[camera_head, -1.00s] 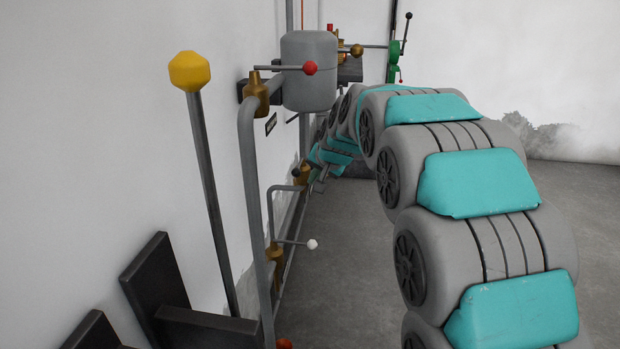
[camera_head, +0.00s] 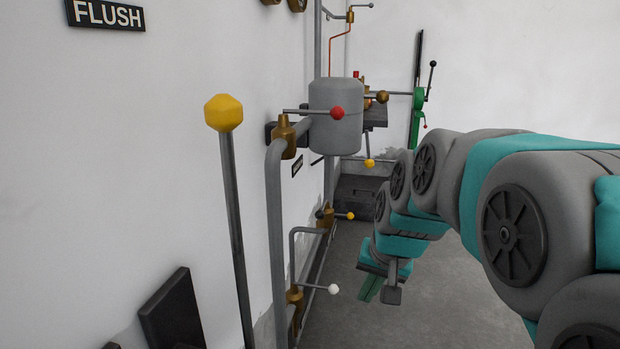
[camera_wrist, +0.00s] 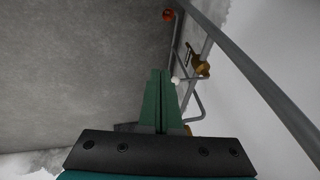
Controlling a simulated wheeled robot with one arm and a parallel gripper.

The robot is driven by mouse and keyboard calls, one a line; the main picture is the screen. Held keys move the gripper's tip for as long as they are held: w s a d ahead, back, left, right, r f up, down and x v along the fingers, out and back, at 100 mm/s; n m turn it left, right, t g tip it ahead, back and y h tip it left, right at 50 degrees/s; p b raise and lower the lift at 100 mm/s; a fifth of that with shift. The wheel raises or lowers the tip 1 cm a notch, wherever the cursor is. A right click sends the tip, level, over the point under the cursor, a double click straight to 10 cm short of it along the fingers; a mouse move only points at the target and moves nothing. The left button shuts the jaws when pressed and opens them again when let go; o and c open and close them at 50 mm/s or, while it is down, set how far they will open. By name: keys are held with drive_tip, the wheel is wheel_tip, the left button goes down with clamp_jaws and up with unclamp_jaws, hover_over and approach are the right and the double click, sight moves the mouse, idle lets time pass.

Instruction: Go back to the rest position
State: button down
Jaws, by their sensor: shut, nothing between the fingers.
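My gripper (camera_head: 370,288) hangs at the end of my grey and teal arm in the head view, to the right of the wall pipes and above the floor. In the wrist view its two green fingers (camera_wrist: 160,85) lie together with nothing between them. The gripper touches nothing that I can see. A valve with a white knob (camera_head: 334,289) is to its left in the head view; the white knob also shows near the fingertips in the wrist view (camera_wrist: 175,80).
A lever with a yellow knob (camera_head: 224,112) rises at the left. A grey tank (camera_head: 336,125) and a red-knobbed valve (camera_head: 337,113) sit on the wall piping. A green valve lever (camera_head: 418,100) stands at the back. The grey floor (camera_head: 440,315) right of the pipes is clear.

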drive_tip(key=s+d+f+n+g, duration=0.1)
drive_tip(key=s+f+g, duration=0.1)
drive_tip(key=s, duration=0.7)
drive_tip(key=s+d+f+n+g+h, duration=0.1)
drive_tip(key=s+f, duration=0.4)
drive_tip(key=s, duration=0.4)
drive_tip(key=s+d+f+n+g, duration=0.1)
drive_tip(key=s+f+g, duration=0.1)
drive_tip(key=s, duration=0.7)
drive_tip(key=shift+s+d+f+g+h, duration=0.3)
drive_tip(key=shift+f, duration=0.5)
